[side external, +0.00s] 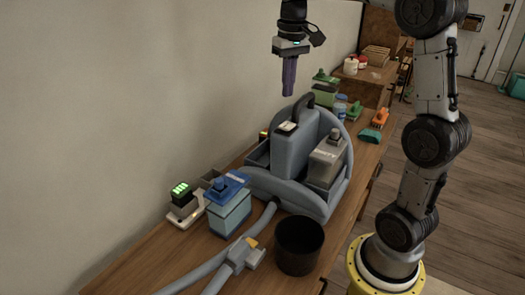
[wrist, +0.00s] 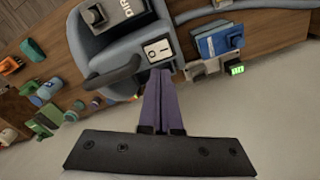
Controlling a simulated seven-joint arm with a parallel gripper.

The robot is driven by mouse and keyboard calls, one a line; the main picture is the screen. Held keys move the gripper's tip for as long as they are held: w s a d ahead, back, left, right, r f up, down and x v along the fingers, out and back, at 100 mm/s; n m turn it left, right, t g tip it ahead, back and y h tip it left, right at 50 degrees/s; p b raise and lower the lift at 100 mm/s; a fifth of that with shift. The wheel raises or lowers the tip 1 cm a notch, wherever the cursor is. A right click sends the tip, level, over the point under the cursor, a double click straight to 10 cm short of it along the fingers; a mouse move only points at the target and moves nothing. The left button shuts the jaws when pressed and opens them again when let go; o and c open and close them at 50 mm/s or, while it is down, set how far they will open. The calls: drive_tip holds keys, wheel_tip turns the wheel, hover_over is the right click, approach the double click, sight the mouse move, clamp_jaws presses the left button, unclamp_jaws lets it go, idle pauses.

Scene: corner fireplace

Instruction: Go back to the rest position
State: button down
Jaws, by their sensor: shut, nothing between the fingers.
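My gripper (side external: 289,88) hangs above the table near the wall, pointing down. Its purple fingers are together and hold nothing; they also show in the wrist view (wrist: 158,95). Below it stands a blue-grey machine (side external: 287,140) with a black handle and a white switch (wrist: 157,50) on top. The fingers are apart from the machine in the side view. In the wrist view the fingertips overlap its edge near the switch.
A grey container (side external: 326,160) sits in the machine's right side. A blue box (side external: 229,205), a charger with green lights (side external: 181,196), a black bin (side external: 297,246) and a grey hose (side external: 225,268) are in front. Several tools and bottles stand behind. The space around my gripper is clear.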

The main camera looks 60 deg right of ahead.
drive_tip(key=s+a+r+n+t, duration=0.2)
drive_tip(key=s+a+r+n, duration=0.1)
drive_tip(key=s+a, duration=0.7)
drive_tip(key=s+a+f+n+t, duration=0.2)
drive_tip(key=s+a+f, duration=0.3)
drive_tip(key=s+f, duration=0.3)
drive_tip(key=shift+s+f+n+t, duration=0.15)
drive_tip(key=shift+f+n+t, duration=0.15)
drive_tip(key=shift+f+t, duration=0.45)
